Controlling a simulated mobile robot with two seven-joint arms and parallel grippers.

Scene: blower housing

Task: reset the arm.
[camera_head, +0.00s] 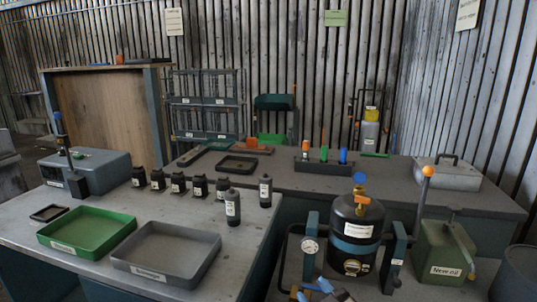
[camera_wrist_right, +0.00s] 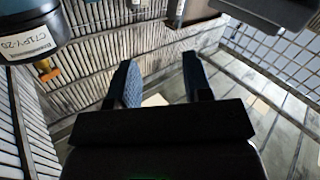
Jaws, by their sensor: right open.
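My right gripper (camera_wrist_right: 162,85) is open and empty in the right wrist view, its two blue-padded fingers spread apart with floor and slatted wall behind them. In the head view, blue and dark parts at the bottom edge (camera_head: 322,288) look like this gripper, low in front of the black tank (camera_head: 357,238); its fingertips are hard to make out there. The tank, with a teal band and a blue knob on top, stands apart from the fingers. My left gripper is not in view.
A pressure gauge (camera_head: 310,246) and a green canister (camera_head: 443,254) flank the tank. On the grey left table are a green tray (camera_head: 87,254), a grey tray (camera_head: 208,279) and several dark bottles. A rear bench (camera_head: 380,180) holds a rack of coloured tools.

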